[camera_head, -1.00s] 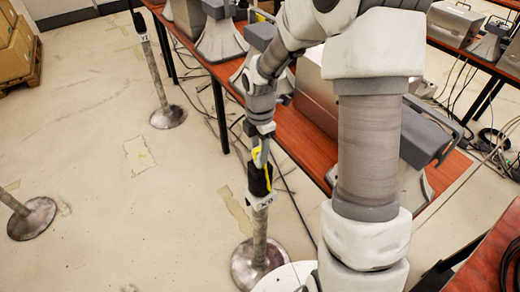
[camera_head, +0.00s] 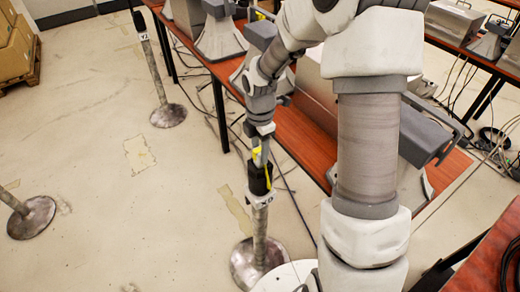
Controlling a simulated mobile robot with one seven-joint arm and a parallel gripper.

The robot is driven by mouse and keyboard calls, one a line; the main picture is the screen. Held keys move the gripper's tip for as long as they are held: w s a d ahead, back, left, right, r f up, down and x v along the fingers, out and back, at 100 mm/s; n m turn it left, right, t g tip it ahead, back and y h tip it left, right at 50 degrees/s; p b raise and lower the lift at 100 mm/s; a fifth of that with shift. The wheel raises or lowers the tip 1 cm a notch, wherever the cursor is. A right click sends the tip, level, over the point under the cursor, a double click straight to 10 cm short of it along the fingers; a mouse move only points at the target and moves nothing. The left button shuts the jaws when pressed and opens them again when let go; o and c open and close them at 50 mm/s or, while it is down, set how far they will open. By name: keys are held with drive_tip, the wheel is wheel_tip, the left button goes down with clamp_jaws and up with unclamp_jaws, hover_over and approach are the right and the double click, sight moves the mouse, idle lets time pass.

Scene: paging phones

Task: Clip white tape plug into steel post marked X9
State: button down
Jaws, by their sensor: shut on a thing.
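A steel post (camera_head: 260,232) on a round base stands just left of my white base. Its black head (camera_head: 258,178) is upright, with a small white tag (camera_head: 259,201) below it whose marking is too small to read for sure. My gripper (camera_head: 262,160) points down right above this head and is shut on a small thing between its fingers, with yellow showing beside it. That thing must be a plug, but its white tape cannot be made out. I cannot tell whether it touches the head or sits in it.
Another post (camera_head: 158,75), tagged Y2, stands at the upper left. A third post (camera_head: 30,215) is cut off at the left edge. A red-brown table (camera_head: 300,130) with grey loudspeaker horns and boxes runs behind the arm, cables beneath.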

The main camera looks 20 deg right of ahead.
drive_tip(key=shift+f, duration=0.4)
drive_tip(key=shift+r, duration=0.2)
drive_tip(key=shift+r+p, duration=0.6)
drive_tip(key=shift+r, duration=0.05)
idle(0.6)
drive_tip(key=shift+f+b, duration=0.4)
drive_tip(key=shift+f, duration=0.45)
drive_tip(key=c, duration=0.7)
unclamp_jaws()
drive_tip(key=shift+r, duration=0.1)
wheel_tip(320, 180, up, 11)
drive_tip(key=p, duration=0.9)
drive_tip(key=shift+p, duration=0.35)
